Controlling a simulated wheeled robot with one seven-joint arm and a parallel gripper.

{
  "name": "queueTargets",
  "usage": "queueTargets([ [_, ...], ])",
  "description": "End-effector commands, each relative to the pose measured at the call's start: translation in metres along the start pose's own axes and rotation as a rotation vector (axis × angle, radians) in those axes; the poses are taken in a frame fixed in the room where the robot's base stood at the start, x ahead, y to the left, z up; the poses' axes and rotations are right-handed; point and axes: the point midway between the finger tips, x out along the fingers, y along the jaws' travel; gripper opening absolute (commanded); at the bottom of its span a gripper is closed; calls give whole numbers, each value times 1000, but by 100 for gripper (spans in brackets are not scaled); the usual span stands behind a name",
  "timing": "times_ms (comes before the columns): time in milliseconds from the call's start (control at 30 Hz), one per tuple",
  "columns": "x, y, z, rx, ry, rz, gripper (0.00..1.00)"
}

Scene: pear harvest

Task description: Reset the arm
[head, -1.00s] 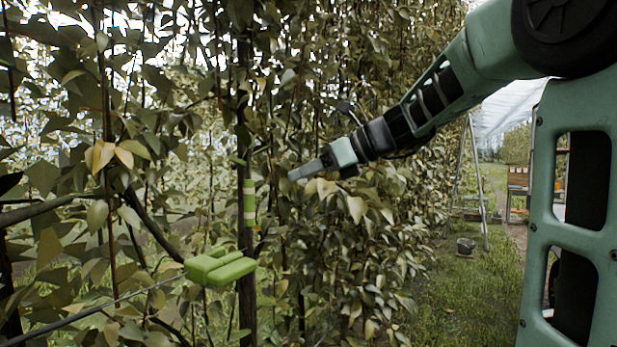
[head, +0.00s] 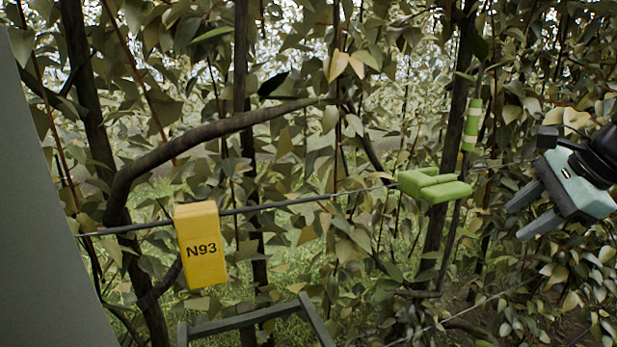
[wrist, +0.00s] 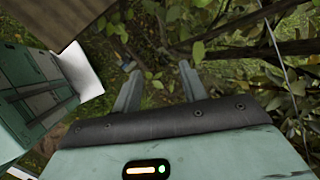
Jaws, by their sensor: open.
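My gripper (head: 531,211) is at the right edge of the head view, in front of the foliage. Its two grey fingers point left and are apart, with nothing between them. In the wrist view the fingers (wrist: 158,88) are also spread and empty, above grass and leaves. Most of the arm is outside the head view.
A green clip-like piece (head: 433,186) sits on the trellis wire left of my gripper. A yellow tag marked N93 (head: 203,262) hangs on the wire farther left. Trunks and branches (head: 200,135) stand close by. A ladder-like frame (head: 245,318) shows at the bottom.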

Motion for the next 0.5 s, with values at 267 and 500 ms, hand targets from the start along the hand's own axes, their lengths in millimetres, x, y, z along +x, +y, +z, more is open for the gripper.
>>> queueTargets([
  [267,71,98,-14,-1057,137,326,42],
  [500,108,147,-7,-1738,73,464,42],
])
